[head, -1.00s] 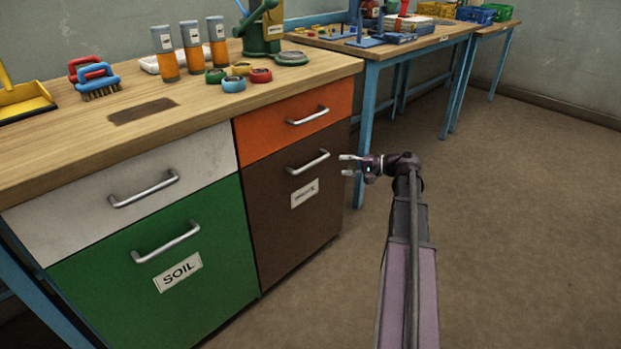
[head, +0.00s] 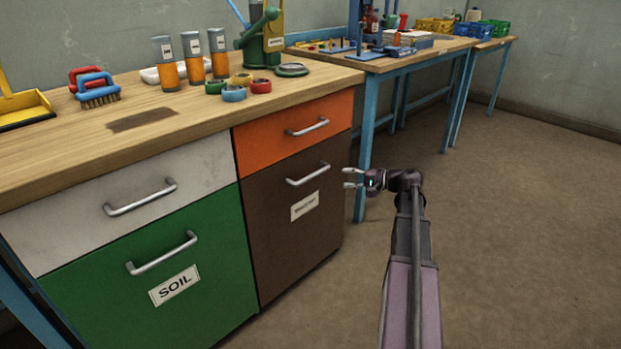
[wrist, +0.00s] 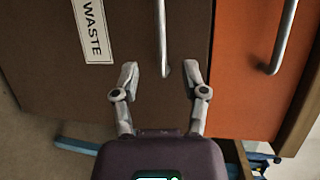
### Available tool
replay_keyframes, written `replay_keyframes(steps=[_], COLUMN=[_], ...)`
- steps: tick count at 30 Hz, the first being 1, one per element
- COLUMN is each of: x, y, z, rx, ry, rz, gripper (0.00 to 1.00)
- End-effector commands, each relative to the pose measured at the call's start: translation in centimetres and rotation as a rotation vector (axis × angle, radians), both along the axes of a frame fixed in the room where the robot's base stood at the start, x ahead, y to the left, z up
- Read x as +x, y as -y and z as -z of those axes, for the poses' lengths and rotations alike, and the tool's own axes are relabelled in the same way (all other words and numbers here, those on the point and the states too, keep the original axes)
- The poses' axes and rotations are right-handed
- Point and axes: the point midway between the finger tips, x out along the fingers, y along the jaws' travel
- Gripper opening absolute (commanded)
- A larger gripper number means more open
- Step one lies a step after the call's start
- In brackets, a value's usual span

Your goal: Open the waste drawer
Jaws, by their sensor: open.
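The waste drawer (head: 290,225) is the brown front at the lower right of the cabinet, and it is shut. Its silver bar handle (head: 308,175) sits near its top edge, above a white label. In the wrist view the label (wrist: 93,30) reads WASTE, and the handle (wrist: 162,40) runs down from the top edge. My gripper (head: 348,178) is open and empty, to the right of the handle in the head view. In the wrist view the handle's lower end lies between and just beyond the fingertips (wrist: 163,75) of my gripper, with no clear contact.
An orange drawer (head: 270,133) with its own handle is directly above. A green SOIL drawer (head: 110,285) and a grey drawer (head: 60,215) are to the left. A blue-legged table (head: 366,145) stands behind. The floor (head: 520,220) at right is clear.

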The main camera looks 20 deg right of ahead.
Motion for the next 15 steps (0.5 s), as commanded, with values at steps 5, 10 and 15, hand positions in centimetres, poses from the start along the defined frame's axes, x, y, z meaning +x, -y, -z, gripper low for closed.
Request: replay_keyframes(steps=[5, 10, 15], x=[1.5, 3.3, 5.1], y=[-1.4, -3.0, -4.7], z=[0.5, 1.0, 1.4], rx=[0.0, 0.0, -0.001], ry=[0.0, 0.001, 0.0], rz=[-0.001, -0.002, -0.002], gripper=[0.57, 0.57, 0.57])
